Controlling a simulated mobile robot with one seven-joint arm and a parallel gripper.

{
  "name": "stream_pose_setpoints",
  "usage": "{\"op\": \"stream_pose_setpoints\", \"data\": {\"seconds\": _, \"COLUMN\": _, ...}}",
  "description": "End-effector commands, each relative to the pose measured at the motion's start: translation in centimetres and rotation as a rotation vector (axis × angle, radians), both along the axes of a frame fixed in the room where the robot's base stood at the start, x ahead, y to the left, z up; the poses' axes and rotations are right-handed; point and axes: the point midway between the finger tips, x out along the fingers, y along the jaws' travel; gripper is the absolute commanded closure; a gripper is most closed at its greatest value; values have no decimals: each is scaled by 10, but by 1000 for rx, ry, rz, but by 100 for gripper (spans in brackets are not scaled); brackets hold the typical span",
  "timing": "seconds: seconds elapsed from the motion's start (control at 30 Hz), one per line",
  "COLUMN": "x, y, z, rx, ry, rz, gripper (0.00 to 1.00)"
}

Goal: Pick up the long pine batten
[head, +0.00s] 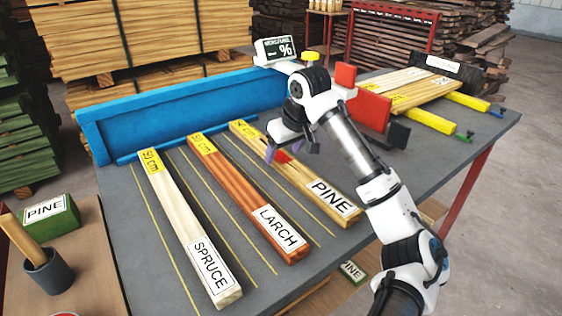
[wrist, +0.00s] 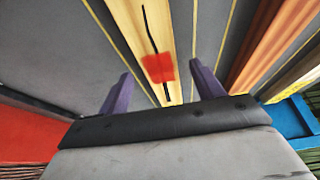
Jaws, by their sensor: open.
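The pine batten (head: 308,181) lies on the grey table, the rightmost of three labelled battens, with a white PINE label at its near end and a yellow tag at its far end. My gripper (head: 279,150) is over its far half. In the wrist view the pine batten (wrist: 132,22) runs between the two purple fingers, with a red patch and a dark crack-like line on its top. My gripper (wrist: 162,88) is open, one finger to each side of it, with gaps on both sides. How far the fingertips are above the table I cannot tell.
A larch batten (head: 244,195) and a spruce batten (head: 187,222) lie to the left. A blue backboard (head: 180,112) runs along the far edge. A meter (head: 277,50), a red block (head: 370,106) and a board stack (head: 412,88) on yellow bars stand behind and right.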

Motion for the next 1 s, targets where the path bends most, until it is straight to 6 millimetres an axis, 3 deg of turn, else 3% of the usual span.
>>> {"op": "stream_pose_setpoints", "data": {"seconds": 0.13, "x": 5, "y": 4, "z": -16, "rx": 0, "ry": 0, "rz": -1, "gripper": 34}}
{"op": "stream_pose_setpoints", "data": {"seconds": 0.4, "x": 6, "y": 5, "z": -19, "rx": 0, "ry": -1, "rz": 0, "gripper": 34}}
{"op": "stream_pose_setpoints", "data": {"seconds": 0.87, "x": 6, "y": 5, "z": -19, "rx": 0, "ry": -1, "rz": 0, "gripper": 92}}
{"op": "stream_pose_setpoints", "data": {"seconds": 1.0, "x": 6, "y": 5, "z": -18, "rx": 1, "ry": -3, "rz": 1, "gripper": 92}}
